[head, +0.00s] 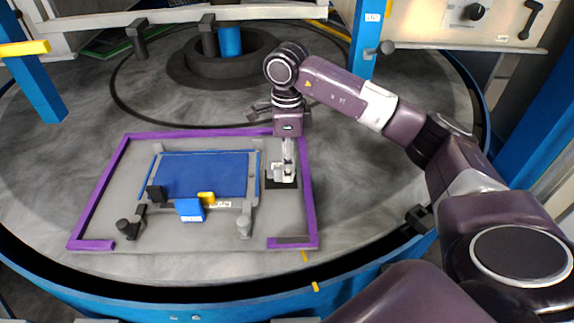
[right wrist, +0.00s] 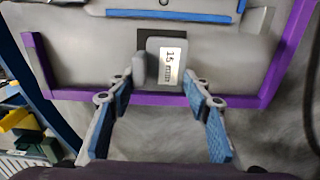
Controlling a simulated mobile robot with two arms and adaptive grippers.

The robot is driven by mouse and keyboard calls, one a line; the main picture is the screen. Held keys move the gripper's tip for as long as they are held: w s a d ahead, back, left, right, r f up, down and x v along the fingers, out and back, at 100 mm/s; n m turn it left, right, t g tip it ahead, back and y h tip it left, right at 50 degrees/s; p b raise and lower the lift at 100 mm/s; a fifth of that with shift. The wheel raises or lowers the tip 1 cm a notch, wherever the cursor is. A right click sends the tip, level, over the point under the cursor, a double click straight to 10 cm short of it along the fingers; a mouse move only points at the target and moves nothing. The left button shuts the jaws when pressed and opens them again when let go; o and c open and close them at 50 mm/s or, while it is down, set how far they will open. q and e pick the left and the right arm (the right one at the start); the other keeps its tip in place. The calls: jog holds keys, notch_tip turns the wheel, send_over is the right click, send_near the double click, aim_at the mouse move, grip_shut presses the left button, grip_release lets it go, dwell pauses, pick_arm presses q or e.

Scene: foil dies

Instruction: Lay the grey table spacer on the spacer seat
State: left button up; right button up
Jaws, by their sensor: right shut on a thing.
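The grey table spacer (head: 284,177), a light grey block with a white "15 mm" label, is at the right side of the grey plate. In the right wrist view the spacer (right wrist: 157,74) stands ahead, between the fingers. My right gripper (head: 285,163) points down and is shut on the spacer. The spacer seat (head: 270,185), a dark square, lies directly under the spacer, which hides much of it. I cannot tell whether the spacer touches the seat. My left gripper is not in view.
A purple rim (head: 311,205) borders the plate just right of the seat. A blue die table (head: 205,175) with grey rails stands left of it. A blue block (head: 189,210) and a yellow piece (head: 206,197) sit at its front edge. The plate in front is mostly clear.

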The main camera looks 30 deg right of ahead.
notch_tip(320, 180, down, 2)
jog(key=o, duration=0.7)
jog(key=shift+f, duration=0.15)
jog(key=o, duration=0.5)
